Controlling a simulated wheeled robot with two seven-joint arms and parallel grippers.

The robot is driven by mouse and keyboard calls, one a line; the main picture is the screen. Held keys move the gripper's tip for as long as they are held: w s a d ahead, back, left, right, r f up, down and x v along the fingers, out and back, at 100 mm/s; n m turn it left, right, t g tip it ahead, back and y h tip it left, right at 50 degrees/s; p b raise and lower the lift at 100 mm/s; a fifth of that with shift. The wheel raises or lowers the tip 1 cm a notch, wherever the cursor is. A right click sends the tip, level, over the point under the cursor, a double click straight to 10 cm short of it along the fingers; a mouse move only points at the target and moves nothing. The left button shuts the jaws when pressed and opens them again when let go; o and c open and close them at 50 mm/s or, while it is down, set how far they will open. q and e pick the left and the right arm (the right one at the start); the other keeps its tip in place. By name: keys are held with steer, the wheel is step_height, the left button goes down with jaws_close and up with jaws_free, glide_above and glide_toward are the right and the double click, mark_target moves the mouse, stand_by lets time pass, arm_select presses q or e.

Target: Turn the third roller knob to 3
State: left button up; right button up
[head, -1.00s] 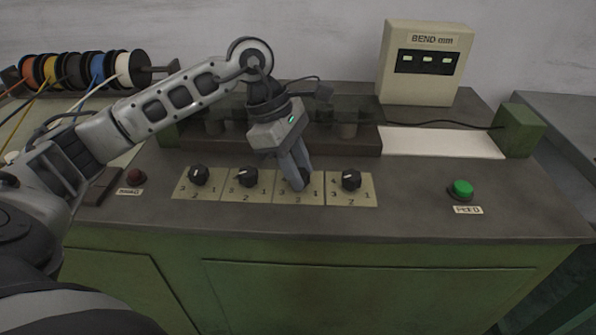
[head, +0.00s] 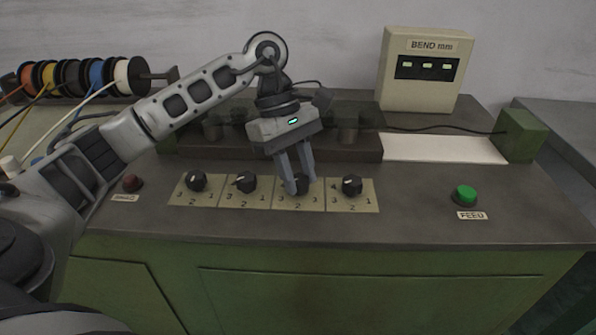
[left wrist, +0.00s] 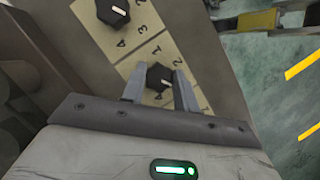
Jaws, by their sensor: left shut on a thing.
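Several black roller knobs sit in a row on cream number plates on the machine top. The third roller knob (head: 301,184) from the left is between the fingers of my left gripper (head: 298,187), which comes down from above and is shut on it. In the left wrist view the black knob (left wrist: 159,77) shows between the two fingertips (left wrist: 160,88), with a white pointer line on it. Its plate (head: 298,204) is partly covered by the fingers. My right gripper is not in view.
Knobs stand close on both sides: the second (head: 245,182) and the fourth (head: 352,186). A cream BEND mm display box (head: 422,68) stands behind. Wire spools (head: 75,75) are at the back left.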

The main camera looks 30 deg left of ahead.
arm_select(q)
steer(key=shift+r, duration=0.1)
steer(key=o, duration=1)
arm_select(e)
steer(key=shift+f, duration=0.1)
arm_select(q)
steer(key=p+v, duration=0.3)
steer(key=v, duration=1.3)
steer(key=shift+s, duration=0.1)
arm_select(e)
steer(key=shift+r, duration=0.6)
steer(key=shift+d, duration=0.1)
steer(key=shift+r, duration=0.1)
